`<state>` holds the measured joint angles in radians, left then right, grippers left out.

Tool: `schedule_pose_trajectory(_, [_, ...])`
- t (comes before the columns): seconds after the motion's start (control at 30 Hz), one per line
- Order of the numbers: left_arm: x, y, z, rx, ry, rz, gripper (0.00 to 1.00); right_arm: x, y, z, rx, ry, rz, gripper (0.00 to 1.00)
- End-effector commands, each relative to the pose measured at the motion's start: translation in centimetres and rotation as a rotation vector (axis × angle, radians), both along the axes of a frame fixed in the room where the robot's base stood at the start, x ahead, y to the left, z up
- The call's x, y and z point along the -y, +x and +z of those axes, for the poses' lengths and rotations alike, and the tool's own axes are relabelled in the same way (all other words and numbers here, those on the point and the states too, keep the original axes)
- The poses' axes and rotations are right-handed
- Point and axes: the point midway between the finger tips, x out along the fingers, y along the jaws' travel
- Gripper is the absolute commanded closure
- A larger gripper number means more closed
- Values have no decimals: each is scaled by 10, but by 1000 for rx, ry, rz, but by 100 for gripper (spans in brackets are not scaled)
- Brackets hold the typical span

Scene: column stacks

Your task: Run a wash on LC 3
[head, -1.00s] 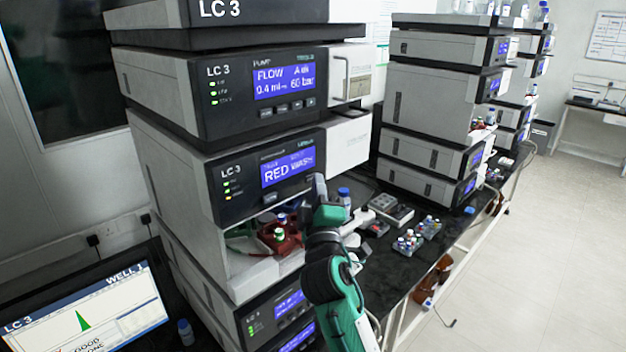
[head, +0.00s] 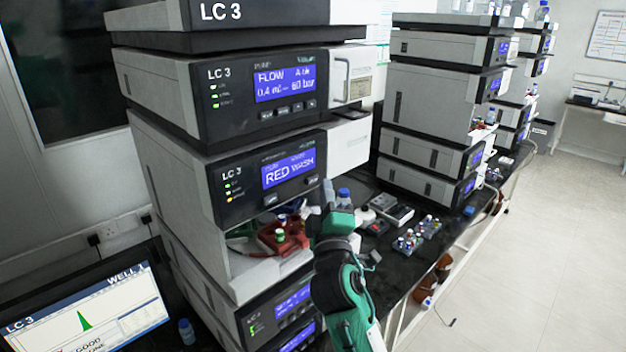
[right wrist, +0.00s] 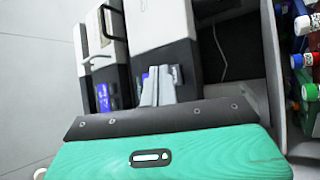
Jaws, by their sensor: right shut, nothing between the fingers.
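The LC 3 stack stands at left centre. Its sampler module (head: 215,185) has a blue display (head: 288,170) reading "RED WASH", with small buttons below it (head: 270,200). The pump module above shows a display (head: 284,84) with "FLOW" and about 0.4 ml and 60 bar. In the open bay under the sampler front sits a red tray (head: 292,238) with a green-capped vial. My right gripper (head: 328,192) is shut and empty, just right of the sampler's lower right front, apart from the buttons. Its fingers also show in the right wrist view (right wrist: 157,82). My left gripper is out of view.
A blue-capped bottle (head: 344,197) stands close behind my right gripper. Vial racks (head: 417,233) lie on the black bench further right. A monitor (head: 85,310) labelled LC 3 is at lower left. Another instrument stack (head: 425,110) stands behind. The floor at right is clear.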

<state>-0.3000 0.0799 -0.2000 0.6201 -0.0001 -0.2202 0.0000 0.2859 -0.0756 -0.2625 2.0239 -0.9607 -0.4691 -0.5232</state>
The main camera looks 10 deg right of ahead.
Motion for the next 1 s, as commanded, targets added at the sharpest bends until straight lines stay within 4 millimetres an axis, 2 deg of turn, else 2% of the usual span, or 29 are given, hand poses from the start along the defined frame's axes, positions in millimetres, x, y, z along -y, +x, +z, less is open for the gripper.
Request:
schedule_pose_trajectory(0.43, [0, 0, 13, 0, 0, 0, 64, 22, -35, 1, 0, -1, 0, 100])
schedule_pose_trajectory(1.0, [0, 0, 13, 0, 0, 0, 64, 23, -37, 0, 0, -1, 0, 100])
